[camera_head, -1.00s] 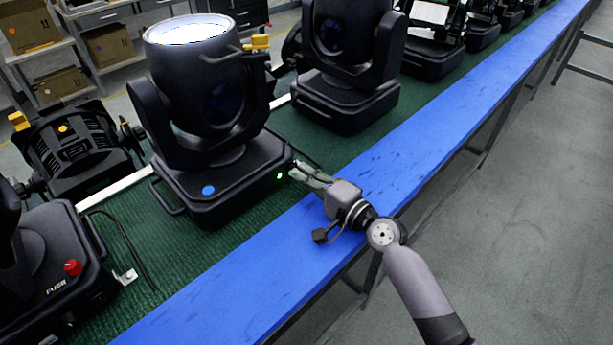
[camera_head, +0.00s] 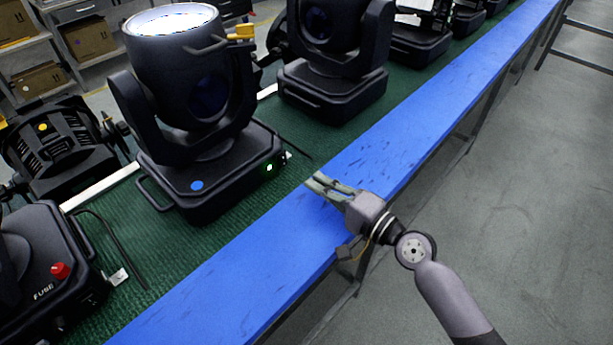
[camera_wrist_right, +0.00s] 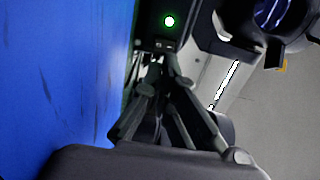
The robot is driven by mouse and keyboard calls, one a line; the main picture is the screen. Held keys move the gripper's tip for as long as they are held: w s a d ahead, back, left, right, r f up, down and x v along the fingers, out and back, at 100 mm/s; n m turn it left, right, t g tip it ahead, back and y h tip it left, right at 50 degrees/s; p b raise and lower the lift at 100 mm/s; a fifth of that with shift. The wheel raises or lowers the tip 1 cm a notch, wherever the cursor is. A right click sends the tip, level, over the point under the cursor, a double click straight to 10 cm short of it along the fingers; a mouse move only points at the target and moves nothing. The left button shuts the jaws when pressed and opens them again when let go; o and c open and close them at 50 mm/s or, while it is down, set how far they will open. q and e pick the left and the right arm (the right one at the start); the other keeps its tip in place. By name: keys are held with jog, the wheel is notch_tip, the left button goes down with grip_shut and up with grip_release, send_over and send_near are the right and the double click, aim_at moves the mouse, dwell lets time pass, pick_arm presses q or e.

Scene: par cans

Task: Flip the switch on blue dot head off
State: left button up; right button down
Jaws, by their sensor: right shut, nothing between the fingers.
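The moving head with the blue dot (camera_head: 197,186) is a black light (camera_head: 215,185) on the green belt, its lens glowing white on top. A green light (camera_head: 269,167) is lit on the end of its base facing my right arm. It also shows in the right wrist view (camera_wrist_right: 169,21), with a small dark panel fitting below it; I cannot tell the switch's position. My right gripper (camera_head: 316,182) is shut and empty over the blue rail, a short gap to the right of the base. My left gripper is not in view.
A blue rail (camera_head: 240,285) runs along the green belt (camera_head: 215,232). A black unit with a red fuse cap (camera_head: 60,270) stands at the lower left, a yellow-dotted light (camera_head: 60,150) behind it. Another moving head (camera_head: 335,90) stands farther along. The grey floor at right is open.

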aim_at(281, 167)
jog(key=shift+s+d+f, duration=0.1)
jog(key=shift+d+f, duration=0.05)
jog(key=shift+f, duration=0.15)
jog(key=shift+g+h, duration=0.4)
jog(key=s+d, duration=0.1)
jog(key=s+d+r, duration=0.1)
jog(key=s, duration=0.1)
jog(key=s+d+r, duration=0.1)
jog(key=shift+s+b, duration=0.35)
jog(key=shift+s+d+r, duration=0.15)
jog(key=shift+s+d, duration=0.1)
jog(key=shift+s, duration=0.15)
jog(key=shift+w, duration=0.15)
jog(key=shift+w+a, duration=0.3)
jog(key=p+x, duration=0.3)
jog(key=x, duration=1)
jog(key=shift+f, duration=0.2)
